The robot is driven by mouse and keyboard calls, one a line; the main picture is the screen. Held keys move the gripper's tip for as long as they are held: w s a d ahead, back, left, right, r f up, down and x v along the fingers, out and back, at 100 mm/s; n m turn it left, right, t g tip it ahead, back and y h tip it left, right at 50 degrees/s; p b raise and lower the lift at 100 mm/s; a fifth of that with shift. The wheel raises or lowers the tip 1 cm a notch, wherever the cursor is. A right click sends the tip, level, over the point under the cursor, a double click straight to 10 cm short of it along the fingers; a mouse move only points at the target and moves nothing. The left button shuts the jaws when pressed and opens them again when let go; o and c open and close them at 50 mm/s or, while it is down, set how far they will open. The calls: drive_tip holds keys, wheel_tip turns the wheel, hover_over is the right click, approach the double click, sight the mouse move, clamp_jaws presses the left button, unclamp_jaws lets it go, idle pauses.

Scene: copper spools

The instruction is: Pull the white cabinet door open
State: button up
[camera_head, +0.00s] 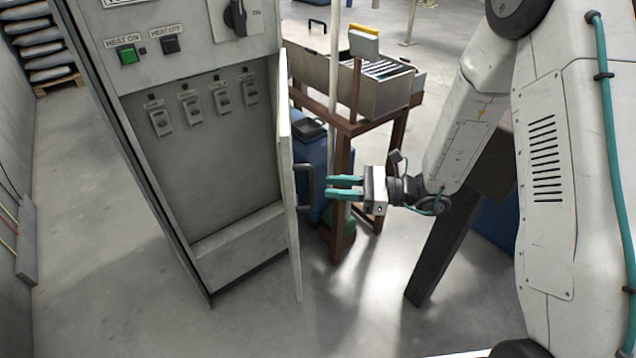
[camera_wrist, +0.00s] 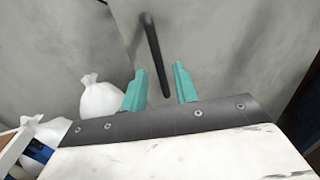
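The white cabinet door (camera_head: 291,210) stands swung out at the right side of the grey cabinet (camera_head: 240,243), seen almost edge-on, with the cabinet's inside and its row of switches in view. A dark bar handle (camera_head: 309,187) is on the door's right-hand face. My gripper (camera_head: 329,188) has two teal fingers pointing left at the handle, with a small gap to it in the head view. In the wrist view the fingers are apart and the handle (camera_wrist: 154,55) shows between them. I cannot tell whether they touch it.
A brown table (camera_head: 355,125) with a grey file box (camera_head: 380,85) stands behind the door, with a blue container (camera_head: 312,150) beside it. White sacks (camera_wrist: 100,97) show in the wrist view. The floor (camera_head: 235,325) in front of the cabinet is clear.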

sight(313, 203)
drive_tip(key=a, duration=0.4)
drive_tip(key=w+a, duration=0.1)
drive_tip(key=a, duration=0.1)
clamp_jaws()
